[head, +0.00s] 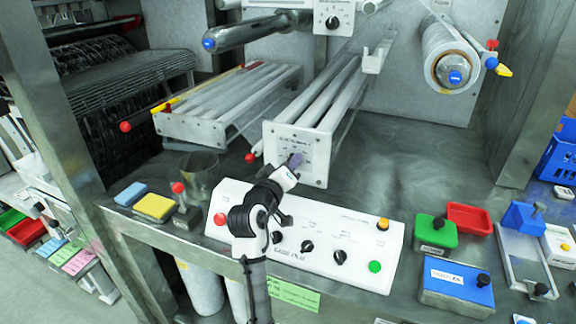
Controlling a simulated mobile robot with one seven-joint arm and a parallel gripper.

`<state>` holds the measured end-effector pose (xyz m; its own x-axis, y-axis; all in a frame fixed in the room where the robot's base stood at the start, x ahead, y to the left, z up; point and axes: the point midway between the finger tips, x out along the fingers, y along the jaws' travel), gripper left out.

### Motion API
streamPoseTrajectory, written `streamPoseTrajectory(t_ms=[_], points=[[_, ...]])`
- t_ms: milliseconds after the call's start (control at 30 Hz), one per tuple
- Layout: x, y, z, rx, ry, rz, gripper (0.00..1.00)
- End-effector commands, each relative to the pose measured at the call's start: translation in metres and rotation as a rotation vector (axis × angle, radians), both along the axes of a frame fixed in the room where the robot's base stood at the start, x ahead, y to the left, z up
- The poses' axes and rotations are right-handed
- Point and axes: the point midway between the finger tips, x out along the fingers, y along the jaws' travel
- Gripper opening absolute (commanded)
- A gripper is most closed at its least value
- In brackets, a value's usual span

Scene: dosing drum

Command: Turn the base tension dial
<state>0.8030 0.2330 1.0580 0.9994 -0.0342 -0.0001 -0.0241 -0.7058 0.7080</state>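A white end plate (318,165) of a roller unit stands on the grey metal bench in the middle of the head view. Its face carries a printed dial scale, with lettering too small to read. My gripper (295,161) is in front of this face, and its dark fingertips overlap the middle of the scale. The knob there is hidden behind the gripper, so I cannot tell whether the fingers touch it or how far apart they are. Another black dial (332,22) sits on a white plate at the top.
My arm crosses a white control panel (340,228) with black knobs and coloured buttons. A metal cup (200,172), blue sponge (131,194) and yellow sponge (154,207) stand left. Green (436,232) and red (469,218) trays lie right. The bench right of the end plate is clear.

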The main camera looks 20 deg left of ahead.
Motion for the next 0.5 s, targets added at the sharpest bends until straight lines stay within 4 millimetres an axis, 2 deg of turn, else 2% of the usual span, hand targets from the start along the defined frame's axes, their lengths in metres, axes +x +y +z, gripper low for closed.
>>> streamPoseTrajectory(t_ms=[33,100,133,367,500], points=[[0.0000,0.0001,-0.0002,0.000,0.000,0.000,0.43],[0.0000,0.0001,-0.0001,0.000,0.000,0.000,0.52],[0.0000,0.0001,-0.0001,0.001,0.000,0.000,0.54],[-0.0002,0.0001,0.0001,0.001,0.000,0.000,0.54],[-0.0077,0.0006,-0.0013,0.001,-0.001,0.001,0.54]])
